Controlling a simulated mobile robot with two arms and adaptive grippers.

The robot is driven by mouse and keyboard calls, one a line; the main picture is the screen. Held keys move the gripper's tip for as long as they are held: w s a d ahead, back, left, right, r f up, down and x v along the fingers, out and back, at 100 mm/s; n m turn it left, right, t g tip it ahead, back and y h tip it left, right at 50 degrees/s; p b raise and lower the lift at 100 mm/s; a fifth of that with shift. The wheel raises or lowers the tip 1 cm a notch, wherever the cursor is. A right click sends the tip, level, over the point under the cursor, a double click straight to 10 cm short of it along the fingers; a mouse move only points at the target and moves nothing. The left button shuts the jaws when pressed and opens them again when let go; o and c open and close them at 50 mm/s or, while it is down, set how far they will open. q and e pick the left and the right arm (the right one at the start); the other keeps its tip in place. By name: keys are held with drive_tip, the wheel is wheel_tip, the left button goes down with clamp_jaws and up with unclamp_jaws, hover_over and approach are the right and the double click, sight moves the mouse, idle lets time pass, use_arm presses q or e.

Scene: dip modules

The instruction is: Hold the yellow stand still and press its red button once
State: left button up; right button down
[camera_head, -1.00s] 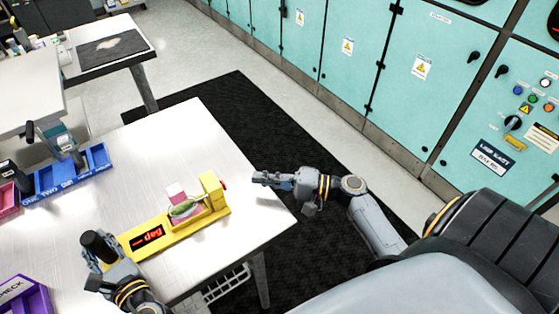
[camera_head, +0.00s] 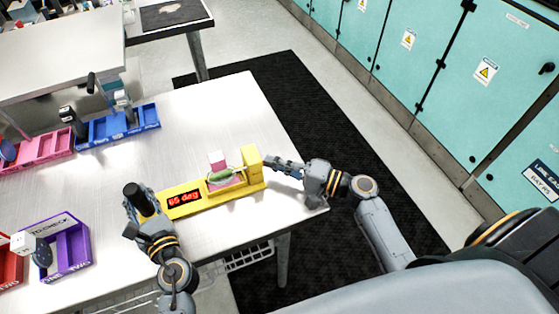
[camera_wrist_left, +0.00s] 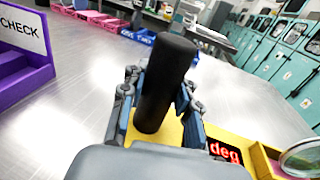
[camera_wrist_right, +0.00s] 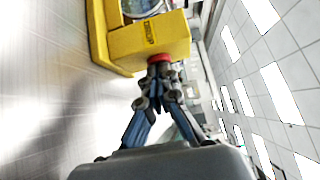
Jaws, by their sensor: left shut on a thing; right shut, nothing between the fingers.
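The yellow stand (camera_head: 222,192) lies on the metal table, with a black upright handle (camera_head: 134,193) at its left end. Its red display (camera_head: 184,199) reads what looks like "65 deg". A green-and-clear oval part and a pink block (camera_head: 217,159) sit in its middle. My left gripper (camera_head: 143,207) is shut around the handle, which also fills the left wrist view (camera_wrist_left: 168,80). My right gripper (camera_head: 272,163) is shut and empty at the stand's right end block. In the right wrist view, its fingertips (camera_wrist_right: 159,78) appear to meet the red button (camera_wrist_right: 158,58).
A purple bin (camera_head: 70,250) marked CHECK stands at the table's left front. Blue bins (camera_head: 118,126) and pink bins (camera_head: 40,148) line the back left. The table behind the stand is clear. Its right edge lies near my right gripper.

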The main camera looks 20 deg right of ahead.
use_arm(q)
drive_tip(key=shift+d, duration=0.2)
use_arm(e)
drive_tip(key=shift+a, duration=0.65)
drive_tip(key=shift+s, duration=0.1)
use_arm(q)
drive_tip(key=shift+d, duration=0.1)
use_arm(e)
drive_tip(key=shift+d, duration=0.5)
drive_tip(key=d, duration=0.3)
use_arm(q)
drive_tip(key=shift+a, duration=0.2)
use_arm(e)
drive_tip(key=v, duration=1)
drive_tip(key=shift+d, duration=0.4)
use_arm(q)
clamp_jaws()
drive_tip(key=o, duration=1.2)
unclamp_jaws()
